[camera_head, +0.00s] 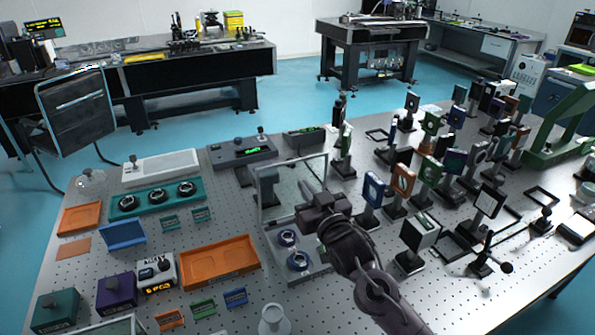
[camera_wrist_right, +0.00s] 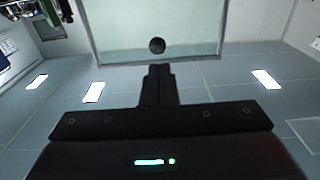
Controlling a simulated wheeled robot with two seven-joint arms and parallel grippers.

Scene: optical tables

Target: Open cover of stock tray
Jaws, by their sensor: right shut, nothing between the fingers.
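The stock tray (camera_head: 308,276) is on the perforated table and holds round blue-rimmed mounts (camera_head: 297,260). Its clear, framed cover (camera_head: 273,190) stands raised, roughly upright, at the tray's back edge. My right gripper (camera_head: 309,190) is in front of the cover, above the tray, with its fingers shut and empty. In the right wrist view the shut fingers (camera_wrist_right: 158,72) point at the cover's glass (camera_wrist_right: 110,30), just below its dark round knob (camera_wrist_right: 157,45). I cannot tell whether the fingertips touch the cover. My left gripper is out of view.
An orange tray (camera_head: 220,262) lies left of the stock tray. A teal holder (camera_head: 152,202) and a grey control box (camera_head: 240,152) are behind. Many upright optic mounts (camera_head: 372,188) crowd the right side. A white round-topped piece (camera_head: 273,320) stands at the front.

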